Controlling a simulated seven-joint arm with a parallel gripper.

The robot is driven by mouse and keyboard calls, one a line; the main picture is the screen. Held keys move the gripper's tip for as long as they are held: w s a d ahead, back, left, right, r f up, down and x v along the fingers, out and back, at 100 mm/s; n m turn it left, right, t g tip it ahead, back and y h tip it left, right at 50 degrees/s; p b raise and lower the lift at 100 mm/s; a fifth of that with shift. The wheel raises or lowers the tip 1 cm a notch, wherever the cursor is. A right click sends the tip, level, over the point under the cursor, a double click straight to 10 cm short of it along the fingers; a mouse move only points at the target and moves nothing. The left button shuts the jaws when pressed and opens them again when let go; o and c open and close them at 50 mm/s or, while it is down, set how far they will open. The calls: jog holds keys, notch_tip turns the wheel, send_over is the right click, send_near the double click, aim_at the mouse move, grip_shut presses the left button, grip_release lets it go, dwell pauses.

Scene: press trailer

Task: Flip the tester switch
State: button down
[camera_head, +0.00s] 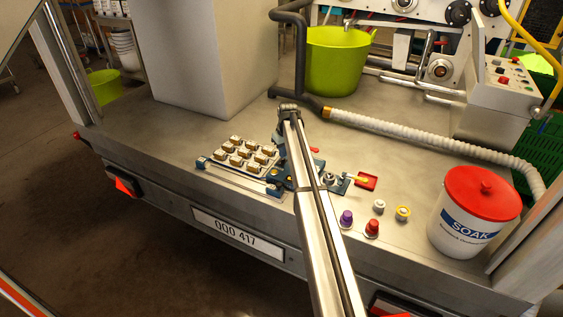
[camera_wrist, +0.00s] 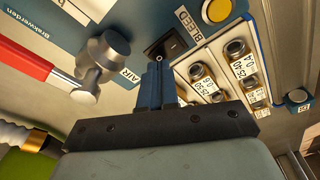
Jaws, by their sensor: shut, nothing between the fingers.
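In the wrist view a black rocker switch (camera_wrist: 172,44) with a small light mark sits on the blue tester panel (camera_wrist: 155,16), left of the BLEED label. My gripper (camera_wrist: 158,66) is shut and empty, its narrow fingertips right at the near edge of the switch. I cannot tell whether they touch it. In the head view my arm hides the gripper and the switch. Part of the blue tester (camera_head: 283,173) shows around the arm, on the trailer's steel deck.
A silver AIR valve (camera_wrist: 98,66) with a red lever is left of the fingers. A yellow button (camera_wrist: 217,10) and several brass sockets (camera_wrist: 236,48) are to the right. In the head view, a tray of small blocks (camera_head: 240,152), loose coloured caps (camera_head: 371,229) and a SOAK bucket (camera_head: 470,212) stand nearby.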

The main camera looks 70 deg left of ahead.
jog(key=shift+f, duration=0.8)
dwell(0.5)
jog(key=shift+r, duration=3.55)
